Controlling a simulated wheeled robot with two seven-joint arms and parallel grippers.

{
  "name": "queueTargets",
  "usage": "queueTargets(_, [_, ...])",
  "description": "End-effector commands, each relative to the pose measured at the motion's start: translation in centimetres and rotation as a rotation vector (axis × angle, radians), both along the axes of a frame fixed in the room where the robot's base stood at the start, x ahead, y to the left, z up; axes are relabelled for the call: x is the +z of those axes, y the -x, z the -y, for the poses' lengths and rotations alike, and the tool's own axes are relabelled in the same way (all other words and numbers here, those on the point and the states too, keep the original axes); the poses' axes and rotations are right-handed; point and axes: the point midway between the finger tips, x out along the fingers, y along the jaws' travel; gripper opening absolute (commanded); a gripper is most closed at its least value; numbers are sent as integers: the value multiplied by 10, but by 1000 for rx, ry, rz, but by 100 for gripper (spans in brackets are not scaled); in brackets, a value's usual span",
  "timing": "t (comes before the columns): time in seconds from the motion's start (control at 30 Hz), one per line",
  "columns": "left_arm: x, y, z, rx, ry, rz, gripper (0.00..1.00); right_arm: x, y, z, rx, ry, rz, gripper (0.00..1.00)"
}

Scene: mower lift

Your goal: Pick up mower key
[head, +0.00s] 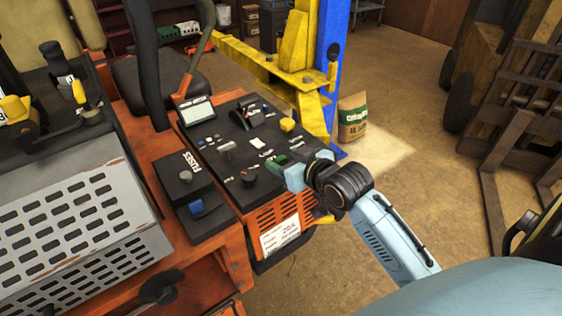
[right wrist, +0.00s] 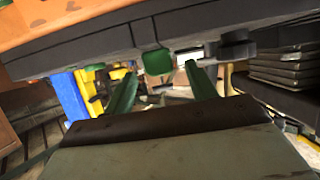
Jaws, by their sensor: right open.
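My right gripper (head: 284,166) is at the right front edge of the mower's black control panel (head: 222,160), with its arm coming in from the right. In the right wrist view its two green fingers (right wrist: 161,82) are apart with a gap between them. A rounded green piece (right wrist: 157,61) shows at the panel edge, just beyond the gap and apart from both fingers. It may be the key's head, but I cannot tell for certain. In the head view the key cannot be told apart from the green fingertips. My left gripper is out of view.
The panel carries a small screen (head: 197,111), black knobs (head: 249,180) and a yellow knob (head: 287,124). A fuse box (head: 184,178) sits to the left. A yellow lift arm (head: 243,55) and blue post (head: 329,70) stand behind.

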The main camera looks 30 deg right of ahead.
Motion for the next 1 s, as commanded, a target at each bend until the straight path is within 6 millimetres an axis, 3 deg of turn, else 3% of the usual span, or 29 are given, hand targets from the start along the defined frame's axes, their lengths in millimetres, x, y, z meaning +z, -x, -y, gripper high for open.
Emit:
queueTargets(0.2, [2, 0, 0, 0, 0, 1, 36, -8, -21, -1, 0, 0, 0, 56])
queueTargets(0.47, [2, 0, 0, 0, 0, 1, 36, -9, -22, -2, 0, 1, 0, 56])
queueTargets(0.8, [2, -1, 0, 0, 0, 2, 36, -9, -21, -2, 0, 1, -1, 12])
queueTargets(1.0, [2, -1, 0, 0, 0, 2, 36, -9, -21, -1, 0, 1, 0, 9])
